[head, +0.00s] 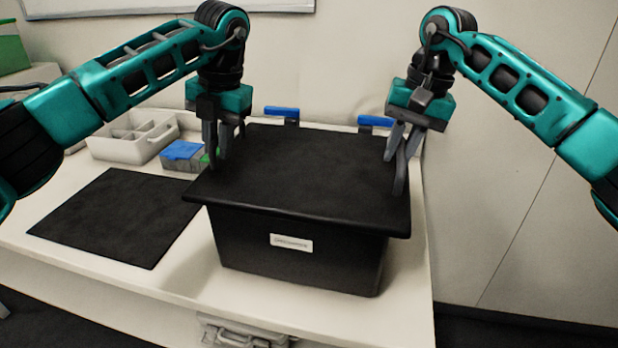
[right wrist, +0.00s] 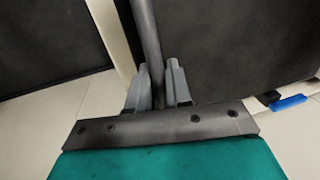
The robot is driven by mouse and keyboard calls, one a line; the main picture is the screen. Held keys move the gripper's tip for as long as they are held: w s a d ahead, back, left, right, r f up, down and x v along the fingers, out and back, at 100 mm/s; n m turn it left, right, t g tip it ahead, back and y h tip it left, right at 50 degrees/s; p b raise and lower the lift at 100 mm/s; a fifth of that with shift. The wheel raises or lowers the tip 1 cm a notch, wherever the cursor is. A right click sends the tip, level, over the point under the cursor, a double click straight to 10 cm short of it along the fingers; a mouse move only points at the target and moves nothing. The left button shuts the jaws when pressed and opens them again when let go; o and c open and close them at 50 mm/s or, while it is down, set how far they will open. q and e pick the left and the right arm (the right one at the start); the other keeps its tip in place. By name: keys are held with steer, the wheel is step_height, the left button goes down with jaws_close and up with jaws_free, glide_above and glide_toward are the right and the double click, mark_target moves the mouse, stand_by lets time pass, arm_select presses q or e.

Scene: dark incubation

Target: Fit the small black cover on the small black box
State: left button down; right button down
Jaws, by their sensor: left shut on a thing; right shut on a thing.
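The small black box (head: 240,240) stands on the white bench with a pale label on its front. The small black cover (head: 300,165) lies flat over the top of the box, its rim overhanging the walls. My left gripper (head: 220,155) is shut on the cover's left edge. My right gripper (head: 399,170) is shut on the cover's right edge. In the right wrist view the right fingers (right wrist: 158,90) pinch the dark rim of the cover (right wrist: 235,45). Whether the cover is fully seated cannot be told.
A black mat (head: 115,215) lies on the white bench (head: 165,275) to the left. Behind it are a pale divided tray (head: 130,145) and a blue-lidded container (head: 182,151). Two blue-topped items (head: 282,112) stand behind the box. The bench's right edge is close beside the box.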

arm_select(q)
steer(key=c, duration=1)
jaws_free()
steer(key=shift+c, duration=0.2)
arm_select(e)
steer(key=c, duration=1)
jaws_free()
steer(key=shift+c, duration=0.2)
arm_select(q)
step_height(320, 180, up, 12)
steer(key=d, duration=0.2)
steer(key=shift+s+d+f, duration=0.15)
steer(key=shift+s, duration=0.05)
arm_select(e)
step_height(320, 180, up, 12)
steer(key=d, duration=0.2)
steer(key=shift+s+d, duration=0.15)
steer(key=shift+s, duration=0.05)
steer(key=shift+f, duration=0.15)
